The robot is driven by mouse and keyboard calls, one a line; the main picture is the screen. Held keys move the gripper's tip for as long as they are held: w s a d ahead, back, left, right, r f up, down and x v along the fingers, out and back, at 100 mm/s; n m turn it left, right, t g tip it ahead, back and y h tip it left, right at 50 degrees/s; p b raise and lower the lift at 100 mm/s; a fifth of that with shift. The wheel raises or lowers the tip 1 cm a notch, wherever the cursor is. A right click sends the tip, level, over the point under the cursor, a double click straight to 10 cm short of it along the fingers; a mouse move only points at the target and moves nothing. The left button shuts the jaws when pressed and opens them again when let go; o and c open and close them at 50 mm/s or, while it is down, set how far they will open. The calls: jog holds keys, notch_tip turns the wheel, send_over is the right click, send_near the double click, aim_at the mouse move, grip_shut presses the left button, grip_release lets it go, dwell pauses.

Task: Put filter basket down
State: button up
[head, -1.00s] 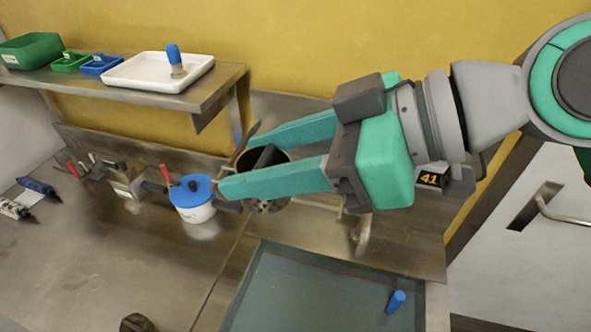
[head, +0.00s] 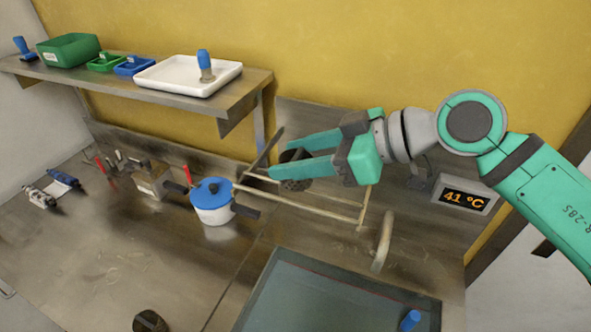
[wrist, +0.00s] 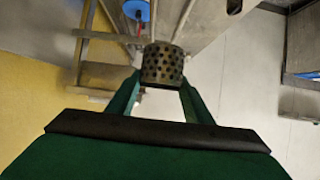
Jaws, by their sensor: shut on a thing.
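My gripper (head: 279,160) is shut on the filter basket (head: 294,186), a dark metal cylinder with holes. In the head view the green fingers hide much of the basket, which is close to the back wall above a brass-coloured rail frame (head: 318,206). I cannot tell whether the basket touches the frame. In the wrist view the basket (wrist: 162,65) sits between the fingertips (wrist: 160,82), its perforated side in plain sight.
A white pot (head: 212,208) with a blue lid stands left of the frame. A curved tap (head: 383,240) and a sunken basin (head: 330,295) are to the right and front. A shelf (head: 160,98) with trays overhangs at left.

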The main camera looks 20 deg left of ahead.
jog(key=shift+w+f, duration=0.15)
jog(key=shift+f, duration=1.6)
jog(key=shift+f, duration=0.1)
jog(key=o, duration=1.1)
jog(key=shift+o, duration=0.2)
jog(key=shift+d+r, duration=0.15)
jog(key=shift+r, duration=0.1)
jog(key=v, duration=1.1)
jog(key=shift+d, duration=0.3)
jog(key=shift+r, duration=0.1)
